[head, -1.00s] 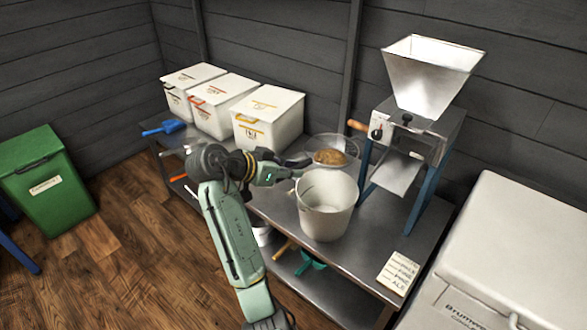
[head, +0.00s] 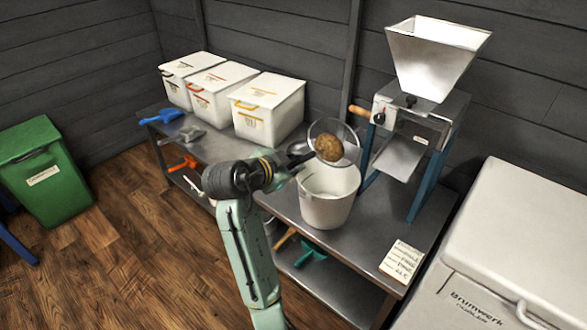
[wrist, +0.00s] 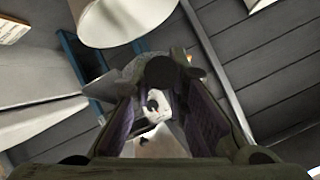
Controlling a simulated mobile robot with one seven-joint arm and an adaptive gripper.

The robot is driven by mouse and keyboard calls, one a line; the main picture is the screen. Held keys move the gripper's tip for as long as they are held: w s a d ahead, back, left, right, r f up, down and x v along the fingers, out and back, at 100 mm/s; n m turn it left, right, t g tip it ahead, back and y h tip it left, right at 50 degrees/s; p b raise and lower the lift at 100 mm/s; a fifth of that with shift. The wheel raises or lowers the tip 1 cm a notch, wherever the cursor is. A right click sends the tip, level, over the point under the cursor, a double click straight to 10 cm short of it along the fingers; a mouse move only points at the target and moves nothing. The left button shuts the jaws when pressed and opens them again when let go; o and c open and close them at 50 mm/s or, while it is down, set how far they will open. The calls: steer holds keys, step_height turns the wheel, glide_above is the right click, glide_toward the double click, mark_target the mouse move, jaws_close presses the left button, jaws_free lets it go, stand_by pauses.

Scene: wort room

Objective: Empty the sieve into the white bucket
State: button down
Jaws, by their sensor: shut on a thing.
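The sieve (head: 318,131) is a round, see-through bowl holding a brown heap of grain (head: 329,148). It is tilted, with its open side partly towards the head camera, above the far side of the white bucket (head: 327,212). The bucket stands upright on the metal bench, and the part of its inside that shows is pale. My gripper (head: 291,166), at the bucket's left rim, is shut on the sieve's handle, which its fingers mostly hide. In the wrist view my gripper (wrist: 160,115) has a dark, blurred part between its fingers.
A grain mill (head: 425,120) with a metal hopper and blue legs stands right of the bucket. Lidded white bins (head: 268,108) line the back left. A note card (head: 402,262) lies at the bench's front right. A large white chest (head: 510,250) stands at the right.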

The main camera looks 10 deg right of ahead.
steer(key=shift+s+d+f+m+t+b, duration=0.15)
steer(key=shift+m+t+b, duration=0.65)
steer(key=shift+b, duration=1.5)
steer(key=shift+s+f+m+t+y+b, duration=0.15)
steer(key=shift+m+t+y+b, duration=0.15)
steer(key=shift+b, duration=0.55)
steer(key=shift+f+m+t+b, duration=0.1)
steer(key=shift+m+t+b, duration=0.2)
steer(key=shift+b, duration=0.6)
steer(key=m+t+b, duration=0.1)
steer(key=b, duration=0.2)
steer(key=m+t+b, duration=0.1)
steer(key=b, duration=0.2)
steer(key=shift+s+f, duration=0.1)
steer(key=shift+f, duration=0.15)
steer(key=m+b, duration=0.1)
steer(key=b, duration=0.1)
steer(key=m+t+b, duration=0.1)
steer(key=b, duration=0.2)
steer(key=shift+s+f+m+t, duration=0.1)
steer(key=shift+f+m+t, duration=0.1)
steer(key=shift+m+t, duration=0.1)
steer(key=m+b, duration=0.1)
steer(key=b, duration=0.2)
steer(key=m+t+h+b, duration=0.1)
steer(key=m+b, duration=0.1)
steer(key=b, duration=0.2)
steer(key=shift+f, duration=0.35)
